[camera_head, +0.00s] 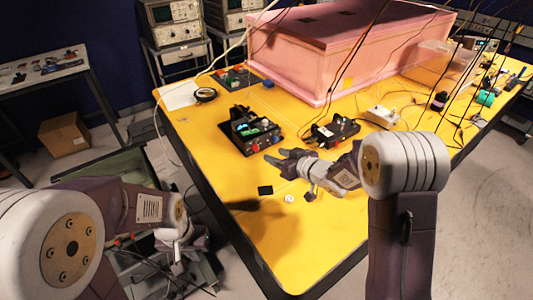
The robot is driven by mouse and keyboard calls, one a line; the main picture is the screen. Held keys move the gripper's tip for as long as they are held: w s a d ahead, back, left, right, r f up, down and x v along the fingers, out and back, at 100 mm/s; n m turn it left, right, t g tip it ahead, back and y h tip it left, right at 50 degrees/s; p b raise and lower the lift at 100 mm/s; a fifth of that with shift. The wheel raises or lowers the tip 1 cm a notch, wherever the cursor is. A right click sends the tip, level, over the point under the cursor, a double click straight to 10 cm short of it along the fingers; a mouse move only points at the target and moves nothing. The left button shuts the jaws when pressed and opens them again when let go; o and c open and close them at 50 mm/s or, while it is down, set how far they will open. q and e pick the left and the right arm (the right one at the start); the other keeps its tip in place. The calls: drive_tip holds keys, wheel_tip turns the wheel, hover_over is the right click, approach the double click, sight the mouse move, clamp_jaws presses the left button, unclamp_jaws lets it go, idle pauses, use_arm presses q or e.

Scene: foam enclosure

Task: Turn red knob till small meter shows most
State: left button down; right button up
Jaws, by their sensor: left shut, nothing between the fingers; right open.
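A black instrument box (249,131) with a lit greenish panel and small red and blue knobs along its front edge stands on the yellow table. A second black box (333,131) with small coloured parts stands to its right. A red knob (256,148) shows on the first box's front; which part is the small meter is too small to tell. My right gripper (284,160) is open and empty, in front of the two boxes, pointing left. My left gripper (178,248) is shut and empty, low off the table's left side, away from both boxes.
A large pink foam enclosure (340,50) fills the back of the yellow table (290,255). A black square (265,190) and a white ring (289,198) lie in front. Black tape (205,94) and a white box (382,116) stand further back. Cables hang at the right.

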sight(258, 149)
drive_tip(key=shift+s+a+r, duration=0.15)
drive_tip(key=shift+s+a, duration=0.15)
drive_tip(key=shift+a, duration=0.5)
drive_tip(key=x, duration=0.9)
drive_tip(key=shift+w+d, duration=0.2)
drive_tip(key=shift+d, duration=0.3)
drive_tip(key=shift+c, duration=0.3)
clamp_jaws()
